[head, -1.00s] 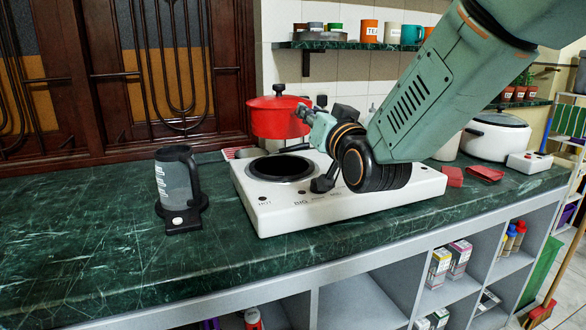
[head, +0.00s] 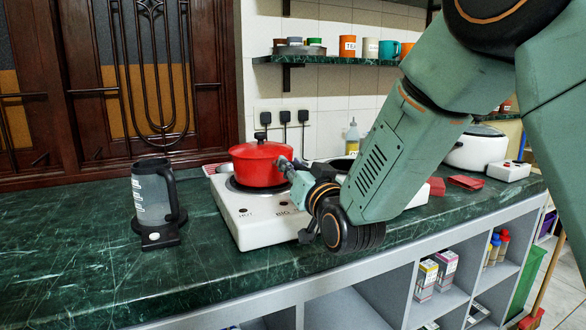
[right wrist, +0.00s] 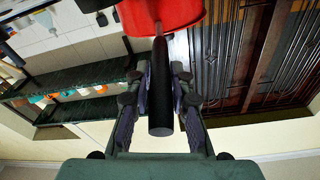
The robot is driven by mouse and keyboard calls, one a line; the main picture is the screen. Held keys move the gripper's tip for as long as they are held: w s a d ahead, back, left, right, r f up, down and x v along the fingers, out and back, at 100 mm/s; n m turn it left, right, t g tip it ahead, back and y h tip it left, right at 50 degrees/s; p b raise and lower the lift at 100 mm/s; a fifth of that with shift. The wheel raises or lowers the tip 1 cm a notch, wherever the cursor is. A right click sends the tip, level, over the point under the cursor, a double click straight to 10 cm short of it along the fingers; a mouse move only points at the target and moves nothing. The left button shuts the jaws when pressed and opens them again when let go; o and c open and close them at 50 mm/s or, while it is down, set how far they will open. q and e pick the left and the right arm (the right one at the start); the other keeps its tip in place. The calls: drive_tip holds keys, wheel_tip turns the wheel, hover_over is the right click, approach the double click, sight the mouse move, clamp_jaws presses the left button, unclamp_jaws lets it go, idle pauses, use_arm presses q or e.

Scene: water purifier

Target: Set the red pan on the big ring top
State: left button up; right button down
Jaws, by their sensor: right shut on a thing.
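The red pan (head: 258,168) has a red lid with a black knob and is level over the left ring (head: 234,186) of the white cooktop (head: 245,230). A dark rim of that ring shows under the pan; I cannot tell whether the pan touches it. The "BIG" label is on the cooktop's front below. My right gripper (head: 294,172) is shut on the pan's handle. In the right wrist view the black handle (right wrist: 160,105) lies between the fingers, with the red pan (right wrist: 180,14) beyond. My left gripper is not in view.
A grey jug (head: 153,195) stands on its base left of the cooktop. A white pot (head: 476,150) and red cloths (head: 465,183) are to the right. The green counter's front left is clear.

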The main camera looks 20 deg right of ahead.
drive_tip(key=c, duration=1.4)
unclamp_jaws()
drive_tip(key=shift+w+f, duration=0.15)
drive_tip(key=shift+f, duration=0.1)
drive_tip(key=shift+o, duration=1.1)
drive_tip(key=shift+r, duration=0.1)
drive_tip(key=shift+r, duration=0.2)
drive_tip(key=s+f+p, duration=0.1)
drive_tip(key=s+p, duration=0.3)
drive_tip(key=s, duration=0.8)
drive_tip(key=shift+f+p, duration=0.15)
drive_tip(key=shift+p, duration=0.15)
drive_tip(key=shift+s, duration=0.1)
